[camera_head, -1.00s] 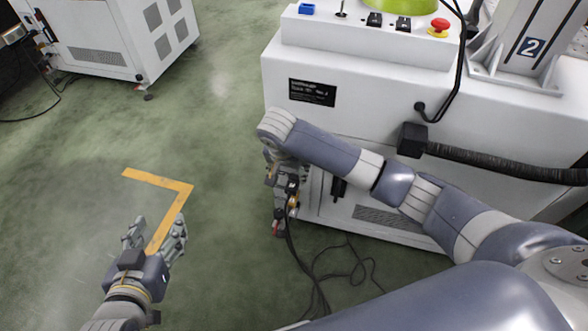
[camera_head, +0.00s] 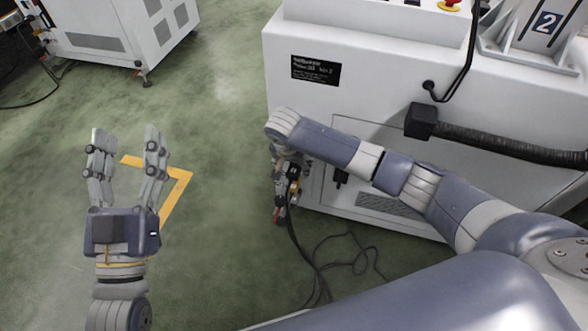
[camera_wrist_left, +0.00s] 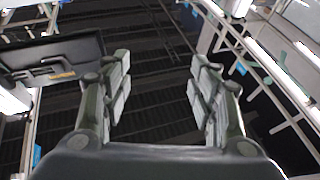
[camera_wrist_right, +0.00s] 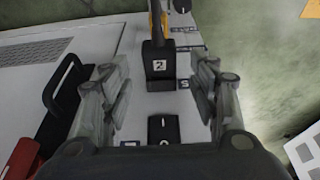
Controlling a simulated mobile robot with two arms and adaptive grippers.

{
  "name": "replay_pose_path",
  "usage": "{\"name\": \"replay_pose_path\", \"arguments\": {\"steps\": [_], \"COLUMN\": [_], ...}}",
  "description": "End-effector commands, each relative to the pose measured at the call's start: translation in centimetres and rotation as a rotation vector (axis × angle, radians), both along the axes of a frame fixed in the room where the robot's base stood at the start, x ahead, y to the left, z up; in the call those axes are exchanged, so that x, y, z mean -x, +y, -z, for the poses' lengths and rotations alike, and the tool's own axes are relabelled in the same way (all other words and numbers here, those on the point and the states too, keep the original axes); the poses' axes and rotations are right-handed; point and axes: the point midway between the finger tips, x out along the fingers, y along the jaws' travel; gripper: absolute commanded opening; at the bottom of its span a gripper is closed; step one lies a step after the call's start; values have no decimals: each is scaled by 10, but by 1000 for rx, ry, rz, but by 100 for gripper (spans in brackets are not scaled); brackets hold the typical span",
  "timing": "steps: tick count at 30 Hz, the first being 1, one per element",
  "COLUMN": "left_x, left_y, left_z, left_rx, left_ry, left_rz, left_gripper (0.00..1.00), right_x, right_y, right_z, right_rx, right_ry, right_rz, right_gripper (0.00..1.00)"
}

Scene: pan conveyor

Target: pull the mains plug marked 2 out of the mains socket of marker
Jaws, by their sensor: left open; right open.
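In the right wrist view a black mains plug with a white 2 on it (camera_wrist_right: 158,66) sits against the machine's pale side panel, its cord running off at the top. My right gripper (camera_wrist_right: 161,76) is open, with one finger on each side of the plug and a visible gap to it. The socket face behind the plug is mostly hidden. In the head view this gripper (camera_head: 280,205) is low beside the machine's left side, partly hidden by my arm. My left gripper (camera_head: 127,140) is open and empty, fingers upward, over the floor at left.
The white machine (camera_head: 400,75) fills the right, with a thick black hose (camera_head: 490,143). Dark cables (camera_head: 345,262) lie on the floor beside it. In the right wrist view a black part (camera_wrist_right: 163,129) and a black handle (camera_wrist_right: 65,75) are near the fingers. Green floor is open at left.

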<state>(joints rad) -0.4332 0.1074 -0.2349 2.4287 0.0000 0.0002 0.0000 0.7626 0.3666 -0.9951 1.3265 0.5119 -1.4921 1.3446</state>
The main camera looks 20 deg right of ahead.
Motion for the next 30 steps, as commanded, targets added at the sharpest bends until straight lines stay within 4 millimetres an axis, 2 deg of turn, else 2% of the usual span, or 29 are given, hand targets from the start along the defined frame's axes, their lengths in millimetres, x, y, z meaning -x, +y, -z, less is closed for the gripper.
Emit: {"name": "replay_pose_path", "arguments": {"steps": [6,10,15,23,24,30], "left_x": [17,25,31,32,32,32], "left_y": [0,1,2,2,2,2], "left_z": [-28,-40,-47,-49,-48,-48], "left_rx": [48,68,81,83,82,82], "left_ry": [-170,-241,-284,-291,-290,-289], "left_rz": [10,13,16,16,16,16], "left_gripper": [55,55,55,55,55,55], "right_x": [-4,-5,-6,-6,-6,-6], "right_y": [-2,-3,-4,-4,-4,-4], "right_z": [16,21,24,24,24,24], "right_rx": [-1,1,0,0,0,0], "right_ry": [1,1,0,0,0,0], "right_rz": [0,0,0,0,0,0], "right_gripper": [55,55,55,55,50,8]}}
